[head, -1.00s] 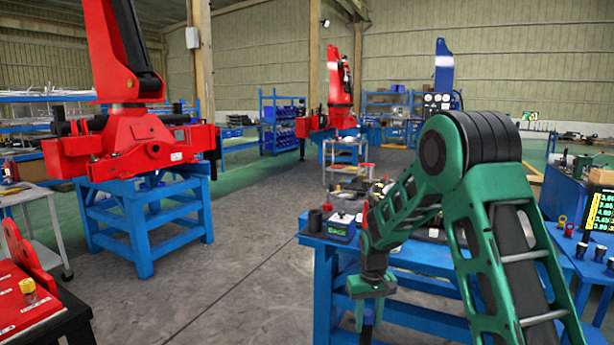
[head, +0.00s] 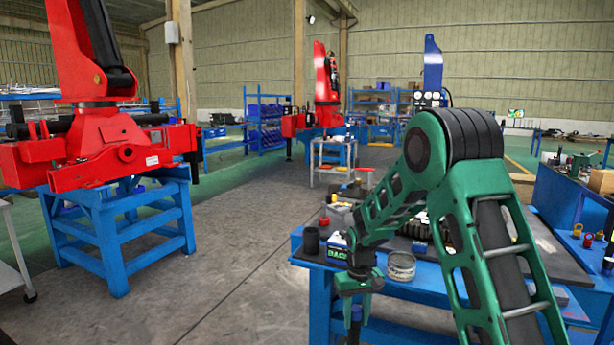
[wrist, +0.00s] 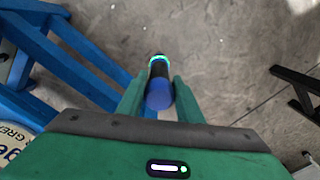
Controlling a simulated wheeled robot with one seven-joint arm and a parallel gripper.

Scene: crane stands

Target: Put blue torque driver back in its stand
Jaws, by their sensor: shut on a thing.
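My gripper (head: 356,298) points down at the near left corner of the blue workbench (head: 415,283). It is shut on the blue torque driver (head: 355,318), whose lower part shows below the fingers. In the wrist view the driver (wrist: 160,92) sits between the two green fingers, with a blue rounded end toward me and a dark body with a lit cyan-green ring farther off. Bare floor lies below it. I cannot tell which thing is the driver's stand. A black cup (head: 311,240) and a labelled box (head: 337,248) stand on the bench, the box partly behind my arm.
A grease can (head: 401,266) stands on the bench just right of my gripper; its label shows in the wrist view (wrist: 14,145). A red-topped item (head: 324,218) stands behind the cup. A red crane on a blue stand (head: 120,235) is at left. The floor between is clear.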

